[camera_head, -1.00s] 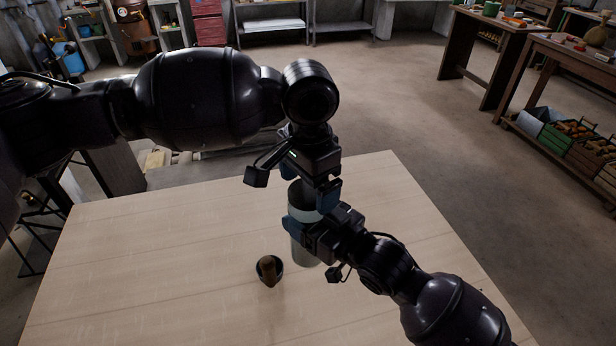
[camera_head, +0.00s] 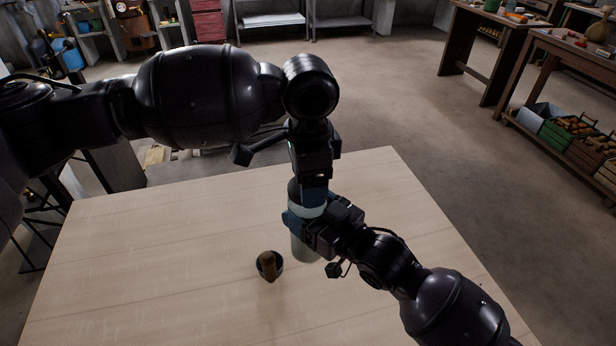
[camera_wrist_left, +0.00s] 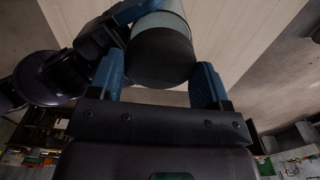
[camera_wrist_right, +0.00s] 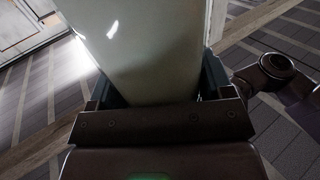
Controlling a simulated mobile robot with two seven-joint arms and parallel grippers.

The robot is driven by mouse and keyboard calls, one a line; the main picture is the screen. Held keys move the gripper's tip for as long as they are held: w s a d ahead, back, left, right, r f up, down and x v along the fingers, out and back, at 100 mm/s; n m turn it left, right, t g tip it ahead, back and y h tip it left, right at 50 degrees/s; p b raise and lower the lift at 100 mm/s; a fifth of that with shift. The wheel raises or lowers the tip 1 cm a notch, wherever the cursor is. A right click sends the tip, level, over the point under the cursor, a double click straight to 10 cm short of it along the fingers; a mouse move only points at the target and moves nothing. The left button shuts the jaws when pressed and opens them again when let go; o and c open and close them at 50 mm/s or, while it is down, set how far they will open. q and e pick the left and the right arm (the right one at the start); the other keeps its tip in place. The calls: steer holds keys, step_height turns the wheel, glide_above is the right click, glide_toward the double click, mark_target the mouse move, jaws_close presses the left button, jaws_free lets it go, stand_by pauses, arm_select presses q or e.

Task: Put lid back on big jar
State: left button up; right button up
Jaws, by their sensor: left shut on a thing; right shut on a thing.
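The big jar is a tall pale grey-green cylinder (camera_head: 305,247), upright in the head view. Its dark round lid (camera_wrist_left: 160,55) is at the jar's mouth in the left wrist view, in line with the body. I cannot tell whether it is fully seated. My left gripper (camera_head: 310,195) comes from above and is shut on the lid, one blue finger on each side. My right gripper (camera_head: 305,225) is shut around the jar's upper body from the right. The jar body (camera_wrist_right: 150,50) fills the space between its fingers in the right wrist view. The grippers hide much of the lid and jar.
The table's left side is clear. Workbenches (camera_head: 560,70) and crates (camera_head: 575,140) stand away at the right.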

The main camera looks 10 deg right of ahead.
arm_select(q)
steer(key=o, duration=1.1)
steer(key=shift+r, duration=0.1)
step_height(320, 180, up, 12)
steer(key=shift+f, duration=0.1)
